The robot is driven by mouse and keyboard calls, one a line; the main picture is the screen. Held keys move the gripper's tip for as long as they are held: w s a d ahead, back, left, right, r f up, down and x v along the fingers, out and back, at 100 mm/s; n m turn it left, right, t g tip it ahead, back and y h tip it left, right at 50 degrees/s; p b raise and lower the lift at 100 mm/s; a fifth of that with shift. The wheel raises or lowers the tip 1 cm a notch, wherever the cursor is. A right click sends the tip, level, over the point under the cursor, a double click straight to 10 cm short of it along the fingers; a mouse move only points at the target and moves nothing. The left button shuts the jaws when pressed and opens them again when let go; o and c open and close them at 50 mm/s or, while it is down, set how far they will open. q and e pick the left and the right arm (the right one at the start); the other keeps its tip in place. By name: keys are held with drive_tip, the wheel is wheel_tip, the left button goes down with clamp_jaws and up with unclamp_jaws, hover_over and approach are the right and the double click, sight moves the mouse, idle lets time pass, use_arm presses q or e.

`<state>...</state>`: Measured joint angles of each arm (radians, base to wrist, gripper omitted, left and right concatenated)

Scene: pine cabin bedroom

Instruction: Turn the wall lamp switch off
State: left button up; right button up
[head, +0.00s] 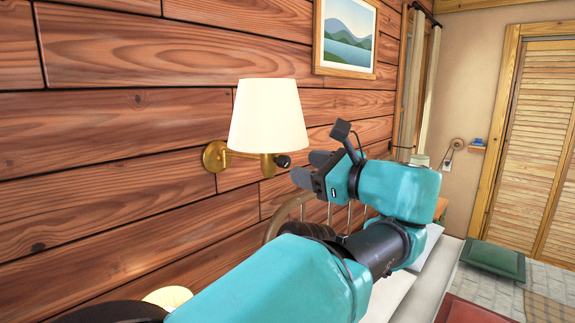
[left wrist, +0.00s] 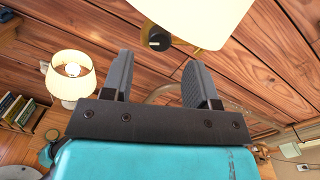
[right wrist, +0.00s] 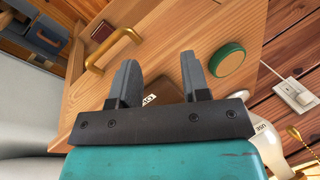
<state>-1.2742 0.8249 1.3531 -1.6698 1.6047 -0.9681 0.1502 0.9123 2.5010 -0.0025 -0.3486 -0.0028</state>
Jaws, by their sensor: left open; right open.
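The wall lamp has a cream shade (head: 268,118) on a brass arm fixed to the plank wall. A small black knob (head: 283,161), apparently its switch, sits below the shade. In the left wrist view the knob (left wrist: 157,38) is ahead of the fingertips and roughly centred between them, beside the shade (left wrist: 205,18). My left gripper (head: 304,168) is open and empty, just right of the knob, with a small gap that is hard to judge. My right gripper (right wrist: 158,66) is open and empty over a wooden surface, away from the lamp.
A table lamp (left wrist: 73,75) and books (left wrist: 18,110) show in the left wrist view. The right wrist view shows a round green object (right wrist: 227,60), a brass handle (right wrist: 112,50) and a white wall fitting (right wrist: 295,95). A framed picture (head: 346,40) hangs right of the lamp.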

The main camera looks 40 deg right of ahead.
sight(288, 163)
use_arm(q)
drive_tip(key=v, duration=1.2)
drive_tip(key=m, duration=0.3)
drive_tip(key=shift+w+d+y, duration=0.15)
drive_tip(key=shift+d+y, duration=0.15)
drive_tip(key=x, duration=1.7)
drive_tip(key=shift+w+a+f, duration=0.15)
drive_tip(key=shift+w, duration=0.05)
